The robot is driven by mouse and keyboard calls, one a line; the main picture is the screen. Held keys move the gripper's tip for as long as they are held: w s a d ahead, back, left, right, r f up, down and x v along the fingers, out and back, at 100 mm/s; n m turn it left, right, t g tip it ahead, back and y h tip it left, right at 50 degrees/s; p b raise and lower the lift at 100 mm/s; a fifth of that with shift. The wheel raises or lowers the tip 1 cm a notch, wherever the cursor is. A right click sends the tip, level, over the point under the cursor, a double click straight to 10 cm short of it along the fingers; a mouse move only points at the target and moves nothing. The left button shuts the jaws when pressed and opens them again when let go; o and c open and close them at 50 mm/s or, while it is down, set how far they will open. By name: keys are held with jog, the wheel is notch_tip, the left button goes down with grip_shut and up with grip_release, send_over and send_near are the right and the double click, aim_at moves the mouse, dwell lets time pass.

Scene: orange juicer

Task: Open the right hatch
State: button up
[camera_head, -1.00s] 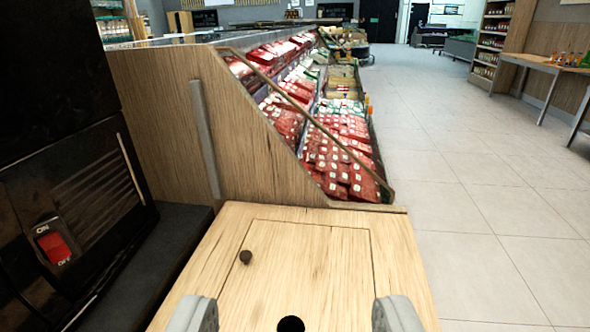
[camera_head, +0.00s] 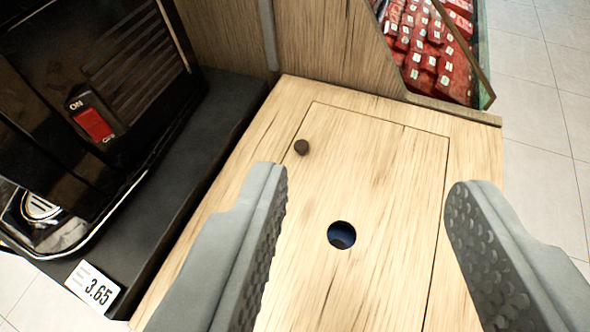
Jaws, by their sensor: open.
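The right hatch (camera_head: 375,170) is a light wooden panel set flush in the top of a wooden counter (camera_head: 475,150). Thin seam lines mark its edges, and it lies closed. A dark round knob (camera_head: 302,147) sits near its far left corner. A round dark hole (camera_head: 342,235) is cut through the panel nearer to me. My gripper (camera_head: 362,178) is open and empty, with its two grey fingers wide apart over the hatch. The knob and the hole both show in the gap between the fingers. The hatch's near edge is out of frame.
A black juicer (camera_head: 110,80) with a red ON/OFF switch (camera_head: 95,122) stands at left on a dark base (camera_head: 190,170). A wooden display (camera_head: 330,45) with red packages (camera_head: 425,40) rises behind the counter. Tiled floor (camera_head: 545,150) is open at right.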

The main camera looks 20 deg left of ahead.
jog(key=w+a+f+g, duration=0.35)
jog(key=w+f, duration=0.35)
jog(key=w, duration=0.5)
jog(key=n+g, duration=0.1)
jog(key=g, duration=0.4)
send_near(301, 145)
jog(key=x, duration=0.8)
jog(key=shift+r, duration=0.1)
grip_shut()
